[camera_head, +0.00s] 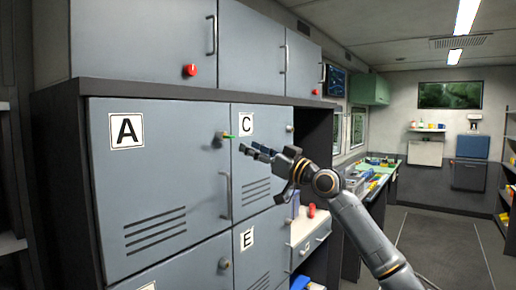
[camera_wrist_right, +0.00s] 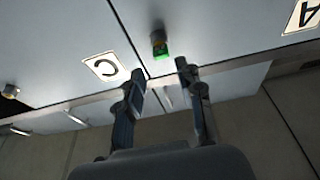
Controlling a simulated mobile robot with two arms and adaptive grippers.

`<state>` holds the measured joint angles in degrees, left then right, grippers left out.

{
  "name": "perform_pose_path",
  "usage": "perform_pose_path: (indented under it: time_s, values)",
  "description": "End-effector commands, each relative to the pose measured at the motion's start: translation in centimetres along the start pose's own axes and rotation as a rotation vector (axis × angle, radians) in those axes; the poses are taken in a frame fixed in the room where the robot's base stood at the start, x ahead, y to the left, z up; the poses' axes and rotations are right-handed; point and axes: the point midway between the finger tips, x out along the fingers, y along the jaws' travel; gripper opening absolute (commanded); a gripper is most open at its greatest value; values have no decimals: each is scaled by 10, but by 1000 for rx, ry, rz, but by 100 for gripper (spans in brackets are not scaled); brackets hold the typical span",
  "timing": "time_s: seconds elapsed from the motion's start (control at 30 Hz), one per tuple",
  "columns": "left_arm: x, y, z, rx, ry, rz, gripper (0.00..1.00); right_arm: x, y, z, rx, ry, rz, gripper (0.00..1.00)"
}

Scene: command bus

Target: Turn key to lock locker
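The grey locker door marked A (camera_head: 160,185) is shut. A round lock (camera_head: 220,137) sits near its upper right edge, with a green key (camera_head: 231,136) sticking out of it. The lock and green key also show in the right wrist view (camera_wrist_right: 161,50), just beyond the fingertips. My right gripper (camera_head: 247,151) is open and empty, in front of the door marked C (camera_head: 262,185), slightly right of and below the key. Its fingers (camera_wrist_right: 160,69) stand apart, one on each side of the key's line, and do not visibly touch it. My left gripper is out of view.
A vertical door handle (camera_head: 225,195) is below the lock. Upper cabinets with red knobs (camera_head: 190,70) run above. A door marked E (camera_head: 250,265) is below C. A cluttered counter (camera_head: 370,185) stands behind my right arm; the aisle floor (camera_head: 440,245) is clear.

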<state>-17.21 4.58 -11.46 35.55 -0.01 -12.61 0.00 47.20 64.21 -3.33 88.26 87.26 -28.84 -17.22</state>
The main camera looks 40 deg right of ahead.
Motion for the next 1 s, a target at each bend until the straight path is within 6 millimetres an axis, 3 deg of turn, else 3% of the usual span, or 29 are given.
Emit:
perform_pose_path:
  time_s: [0.03, 0.37, 0.7, 1.0]
  values:
    - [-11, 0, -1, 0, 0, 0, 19, 7, 0, -6, 3, 1, -1, 37]
    - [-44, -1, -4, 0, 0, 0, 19, 40, -1, -5, 2, 1, 0, 37]
    - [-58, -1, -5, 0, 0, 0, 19, 68, 0, -2, 2, 1, 1, 37]
    - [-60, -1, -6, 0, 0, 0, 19, 77, 0, 0, -1, 0, 1, 37]
